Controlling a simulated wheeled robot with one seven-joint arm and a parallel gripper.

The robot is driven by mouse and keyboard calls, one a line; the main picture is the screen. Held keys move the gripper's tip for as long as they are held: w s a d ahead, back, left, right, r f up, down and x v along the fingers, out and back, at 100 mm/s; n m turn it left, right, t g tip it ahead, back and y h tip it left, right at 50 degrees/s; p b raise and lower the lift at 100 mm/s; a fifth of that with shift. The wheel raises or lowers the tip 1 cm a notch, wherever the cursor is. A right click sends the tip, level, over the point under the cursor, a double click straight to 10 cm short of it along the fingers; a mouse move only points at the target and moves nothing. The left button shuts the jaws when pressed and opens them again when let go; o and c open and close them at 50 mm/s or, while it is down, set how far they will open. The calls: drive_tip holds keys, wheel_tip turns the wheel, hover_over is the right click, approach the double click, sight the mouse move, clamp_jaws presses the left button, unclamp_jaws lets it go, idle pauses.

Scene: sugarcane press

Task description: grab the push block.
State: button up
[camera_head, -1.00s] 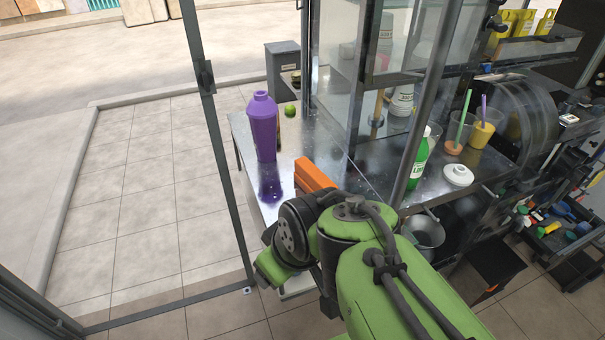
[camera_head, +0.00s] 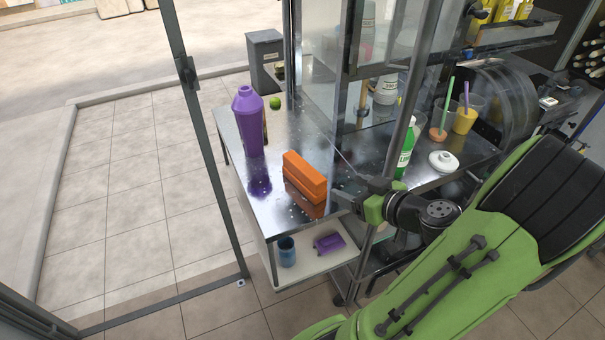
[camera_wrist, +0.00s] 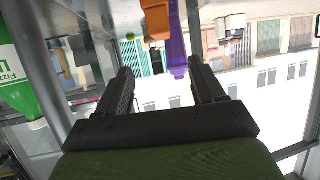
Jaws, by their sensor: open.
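An orange block (camera_head: 304,177), which I take for the push block, lies on the metal table near its front right edge. In the wrist view the orange block (camera_wrist: 155,20) shows at the top, beyond the fingertips and partly cut off by the frame. My gripper (camera_head: 343,198) is just right of the block and apart from it. In the wrist view my gripper (camera_wrist: 160,66) has its two dark fingers spread with nothing between them.
A purple shaker (camera_head: 249,125) stands on the metal table (camera_head: 220,125) left of the block, with a green lime (camera_head: 274,103) behind. Glass panels and a metal post stand right. A green bottle (camera_head: 405,150) and white lid (camera_head: 443,161) are behind my arm.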

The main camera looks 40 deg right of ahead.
sight(310, 172)
drive_tip(key=x, duration=1.6)
drive_tip(key=shift+w+a+r+p, duration=0.1)
drive_tip(key=shift+w+r+p, duration=0.1)
drive_tip(key=shift+p, duration=0.15)
drive_tip(key=shift+s, duration=0.2)
drive_tip(key=c, duration=1.2)
